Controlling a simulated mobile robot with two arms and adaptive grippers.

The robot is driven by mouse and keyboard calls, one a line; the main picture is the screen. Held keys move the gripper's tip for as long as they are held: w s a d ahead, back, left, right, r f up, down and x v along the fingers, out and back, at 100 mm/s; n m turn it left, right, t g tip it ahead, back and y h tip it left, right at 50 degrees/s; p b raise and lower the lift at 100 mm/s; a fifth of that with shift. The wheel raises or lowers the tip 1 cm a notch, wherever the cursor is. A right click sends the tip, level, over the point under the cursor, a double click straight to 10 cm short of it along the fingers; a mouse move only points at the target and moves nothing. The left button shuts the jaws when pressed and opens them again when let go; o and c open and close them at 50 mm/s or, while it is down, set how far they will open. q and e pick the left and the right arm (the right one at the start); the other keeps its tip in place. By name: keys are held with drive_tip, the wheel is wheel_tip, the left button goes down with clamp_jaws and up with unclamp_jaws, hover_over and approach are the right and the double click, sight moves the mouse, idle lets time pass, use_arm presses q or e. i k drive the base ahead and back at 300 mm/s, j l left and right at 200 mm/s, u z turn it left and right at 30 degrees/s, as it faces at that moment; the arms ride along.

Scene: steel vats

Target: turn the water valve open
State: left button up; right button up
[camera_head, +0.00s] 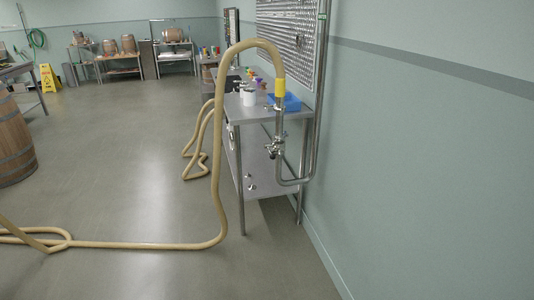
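The water valve (273,149) sits on a vertical steel pipe at the near end of a steel table, in the middle of the head view. Its handle is too small to tell how it is turned. A thick tan hose (222,120) arches over and joins the top of the pipe at a yellow collar (280,88). Below the valve the pipe (290,182) bends right and runs up along the wall. Neither of my grippers shows in this view.
The steel table (238,109) stands against the right wall and holds a blue bin (291,102) and white containers (249,97). The hose loops across the floor at left. A barrel (14,142) stands at far left.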

sight(273, 156)
drive_tip(key=i+j+z, duration=0.1)
drive_tip(key=i+j, duration=0.15)
drive_tip(key=i+j+z, duration=0.1)
drive_tip(key=i+j, duration=0.2)
drive_tip(key=j, duration=0.15)
drive_tip(key=i+j+z, duration=0.1)
drive_tip(key=i+j, duration=0.15)
drive_tip(key=j, duration=0.15)
